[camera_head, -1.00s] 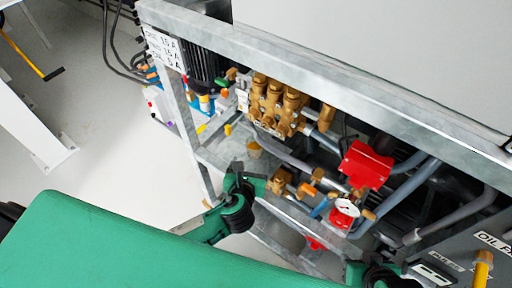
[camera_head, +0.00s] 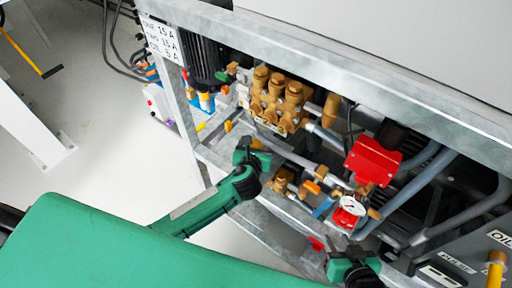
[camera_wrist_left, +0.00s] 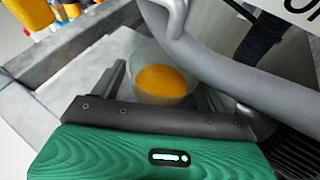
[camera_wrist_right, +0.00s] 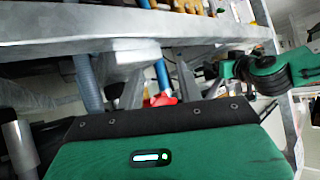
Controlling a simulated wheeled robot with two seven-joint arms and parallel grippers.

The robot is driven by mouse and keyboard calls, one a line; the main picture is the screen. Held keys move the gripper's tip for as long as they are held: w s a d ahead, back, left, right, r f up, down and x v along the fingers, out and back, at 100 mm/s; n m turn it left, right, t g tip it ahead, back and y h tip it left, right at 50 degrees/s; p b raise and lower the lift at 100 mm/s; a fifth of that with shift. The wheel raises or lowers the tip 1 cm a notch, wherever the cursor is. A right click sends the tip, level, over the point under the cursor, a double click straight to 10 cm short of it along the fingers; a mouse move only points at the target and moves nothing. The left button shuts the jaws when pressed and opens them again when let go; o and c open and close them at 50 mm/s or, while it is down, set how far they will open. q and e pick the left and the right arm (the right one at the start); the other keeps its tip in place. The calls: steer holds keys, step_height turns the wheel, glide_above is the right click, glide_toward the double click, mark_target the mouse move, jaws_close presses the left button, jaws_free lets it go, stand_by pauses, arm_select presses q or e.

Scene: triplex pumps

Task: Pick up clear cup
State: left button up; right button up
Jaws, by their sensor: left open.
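The clear cup (camera_wrist_left: 160,58) holds yellow-orange liquid. In the left wrist view it stands on a grey metal ledge (camera_wrist_left: 85,62). My left gripper (camera_wrist_left: 182,88) is open, with one finger on either side in front of the cup; I cannot tell whether they touch it. In the head view my left gripper (camera_head: 250,152) is at the frame's ledge and mostly hides the cup. My right gripper (camera_head: 357,268) is at the bottom right, away from the cup.
A brass pump (camera_head: 277,98) sits behind the left gripper. A red block (camera_head: 373,160), a gauge (camera_head: 348,210) and grey pipes crowd the right. In the left wrist view a thick grey pipe (camera_wrist_left: 235,75) passes close beside the cup. The floor (camera_head: 115,150) at left is clear.

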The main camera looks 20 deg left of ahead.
arm_select(q)
steer(key=shift+c, duration=0.3)
steer(key=c, duration=1)
steer(key=shift+c, duration=0.2)
steer(key=shift+r, duration=0.2)
